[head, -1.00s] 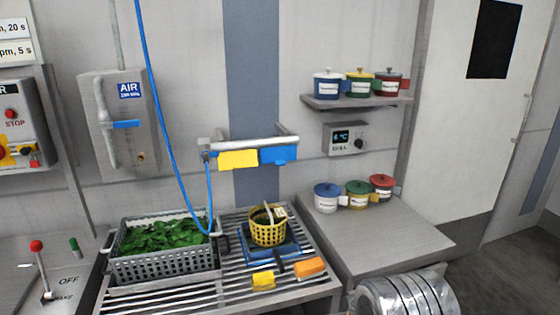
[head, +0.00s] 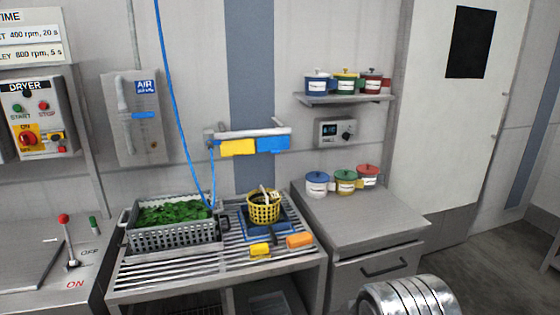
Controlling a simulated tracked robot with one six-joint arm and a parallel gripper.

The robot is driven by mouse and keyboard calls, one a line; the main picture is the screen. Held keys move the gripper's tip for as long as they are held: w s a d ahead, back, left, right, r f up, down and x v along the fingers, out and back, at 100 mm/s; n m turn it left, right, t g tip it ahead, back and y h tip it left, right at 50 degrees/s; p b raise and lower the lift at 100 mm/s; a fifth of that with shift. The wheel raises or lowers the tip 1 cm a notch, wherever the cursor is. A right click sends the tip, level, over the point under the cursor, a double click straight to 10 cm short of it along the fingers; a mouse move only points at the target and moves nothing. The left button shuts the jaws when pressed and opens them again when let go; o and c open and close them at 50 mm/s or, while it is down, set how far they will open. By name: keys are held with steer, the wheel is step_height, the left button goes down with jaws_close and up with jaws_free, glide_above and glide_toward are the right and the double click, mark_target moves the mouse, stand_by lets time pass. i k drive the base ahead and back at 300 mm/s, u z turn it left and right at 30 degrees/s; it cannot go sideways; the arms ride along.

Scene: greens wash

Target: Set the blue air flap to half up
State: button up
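The blue flap (head: 273,145) hangs from a grey horizontal bar (head: 250,132) on the back wall, at the bar's right end. It hangs down with its face to me. A yellow flap (head: 238,148) hangs beside it on the left. A blue hose (head: 181,120) runs down the wall to the left of the bar. A separate grey box marked AIR (head: 150,110), with a blue lever (head: 144,115), is on the wall to the left. My gripper is not in view.
Below the flaps, a slatted bench holds a grey crate of greens (head: 170,235), a yellow basket (head: 264,208) and yellow and orange blocks. A grey cabinet (head: 360,225) with lidded pots stands right. A dryer panel (head: 38,115) is left. Floor shows at the right.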

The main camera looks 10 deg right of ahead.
mark_target(273, 145)
steer(key=k, duration=0.75)
steer(key=u, duration=0.2)
steer(key=i, duration=0.65)
steer(key=u, duration=0.45)
steer(key=i, duration=1.55)
steer(key=z, duration=0.3)
